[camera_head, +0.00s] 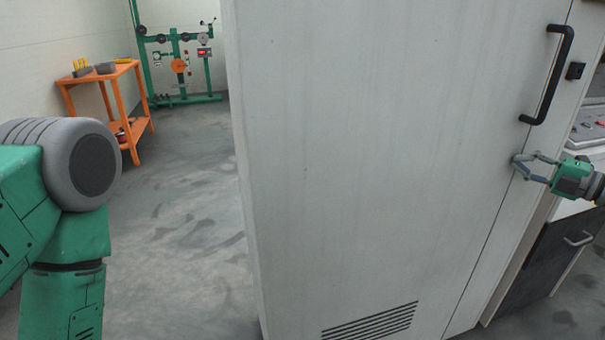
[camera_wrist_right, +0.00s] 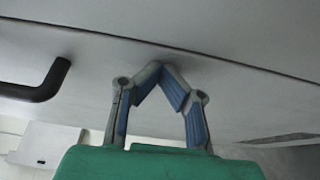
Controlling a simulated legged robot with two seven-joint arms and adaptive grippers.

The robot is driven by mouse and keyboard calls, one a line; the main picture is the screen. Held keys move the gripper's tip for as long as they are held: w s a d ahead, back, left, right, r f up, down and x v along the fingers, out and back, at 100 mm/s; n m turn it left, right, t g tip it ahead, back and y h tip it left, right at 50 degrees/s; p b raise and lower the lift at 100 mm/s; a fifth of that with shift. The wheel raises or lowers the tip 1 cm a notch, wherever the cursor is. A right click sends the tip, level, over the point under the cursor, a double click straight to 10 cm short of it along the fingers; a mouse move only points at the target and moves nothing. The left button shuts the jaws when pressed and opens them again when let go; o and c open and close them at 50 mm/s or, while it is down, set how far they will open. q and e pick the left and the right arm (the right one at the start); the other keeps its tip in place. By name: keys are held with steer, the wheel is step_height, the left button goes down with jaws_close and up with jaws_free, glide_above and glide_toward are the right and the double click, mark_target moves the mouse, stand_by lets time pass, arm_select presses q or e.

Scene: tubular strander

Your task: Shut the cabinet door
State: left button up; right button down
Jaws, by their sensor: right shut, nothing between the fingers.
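The cabinet door (camera_head: 370,160) is a large pale panel filling the middle of the head view, with vent slots low down. It looks nearly or fully flush; only a thin dark seam shows along its right side. A black bar handle (camera_head: 553,80) is at the upper right, and shows at the left in the right wrist view (camera_wrist_right: 40,85). My right gripper (camera_head: 516,162) is shut and empty, its fingertips at the pale surface just below the handle, near the seam. In the wrist view the fingertips (camera_wrist_right: 158,68) meet close to that seam; contact cannot be told. My left gripper is out of view.
An orange cart (camera_head: 125,75) with small items stands at the back left, beside a green frame (camera_head: 178,65). The floor (camera_head: 190,220) left of the cabinet is clear. A dark-fronted unit (camera_head: 565,245) stands at the right, close to my right arm.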

steer(key=shift+w+r, duration=0.3)
steer(key=shift+w, duration=0.05)
steer(key=shift+w+a+f, duration=0.1)
steer(key=shift+w+a, duration=0.1)
steer(key=shift+w, duration=0.25)
steer(key=shift+w+a+f, duration=0.1)
steer(key=shift+w+a, duration=0.05)
steer(key=shift+w, duration=0.3)
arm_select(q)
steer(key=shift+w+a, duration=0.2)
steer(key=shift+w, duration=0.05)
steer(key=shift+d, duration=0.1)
arm_select(e)
steer(key=shift+s+d+f, duration=0.1)
steer(key=shift+d, duration=0.1)
